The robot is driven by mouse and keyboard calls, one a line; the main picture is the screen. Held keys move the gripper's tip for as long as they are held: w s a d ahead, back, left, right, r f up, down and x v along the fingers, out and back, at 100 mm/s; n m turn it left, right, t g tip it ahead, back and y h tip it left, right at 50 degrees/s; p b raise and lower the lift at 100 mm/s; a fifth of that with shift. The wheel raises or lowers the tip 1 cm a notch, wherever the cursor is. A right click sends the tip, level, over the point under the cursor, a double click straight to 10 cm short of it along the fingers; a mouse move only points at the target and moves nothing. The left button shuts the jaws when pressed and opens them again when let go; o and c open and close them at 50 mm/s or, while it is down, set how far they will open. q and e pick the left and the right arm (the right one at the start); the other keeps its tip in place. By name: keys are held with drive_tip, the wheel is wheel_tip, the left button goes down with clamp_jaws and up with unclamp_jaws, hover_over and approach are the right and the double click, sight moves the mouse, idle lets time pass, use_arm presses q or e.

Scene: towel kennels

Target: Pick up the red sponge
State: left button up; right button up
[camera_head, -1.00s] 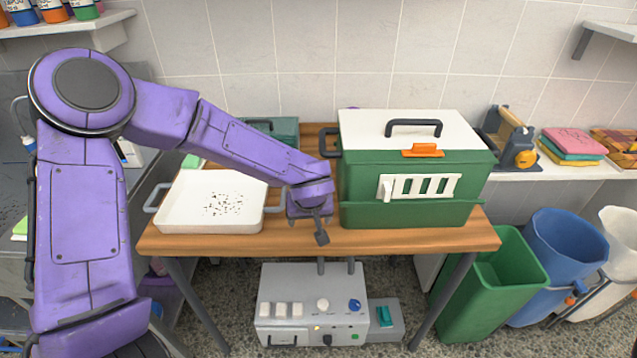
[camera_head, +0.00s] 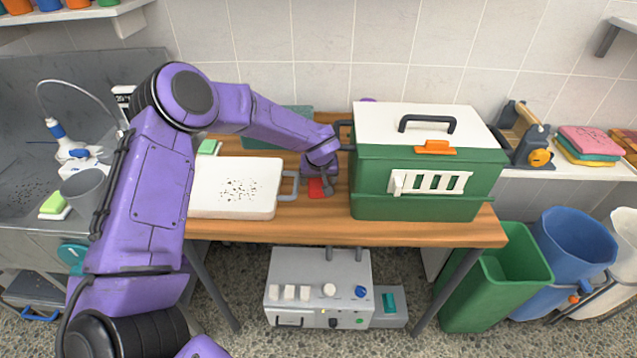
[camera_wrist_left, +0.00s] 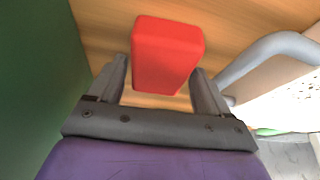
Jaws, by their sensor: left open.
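The red sponge (camera_head: 317,189) lies on the wooden table between the white tray and the green kennel, partly hidden by my left gripper in the head view. My left gripper (camera_head: 318,185) is directly at the sponge. In the left wrist view the red sponge (camera_wrist_left: 166,55) appears as a block between and slightly beyond the two open fingers of my left gripper (camera_wrist_left: 160,75). The fingers are open on either side of its near end; I cannot tell whether they touch it. My right gripper is not in view.
The white tray (camera_head: 212,195) with dark specks and a grey handle is close on the left. The green kennel (camera_head: 420,207) with a white lid stands close on the right. A green-and-white sponge (camera_head: 208,147) lies behind the tray. Bare wooden table (camera_head: 330,229) shows in front.

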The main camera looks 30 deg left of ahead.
use_arm(q)
drive_tip(key=shift+s, duration=0.1)
drive_tip(key=shift+f+p, duration=0.2)
drive_tip(key=shift+p, duration=0.1)
idle(0.5)
drive_tip(key=c, duration=0.7)
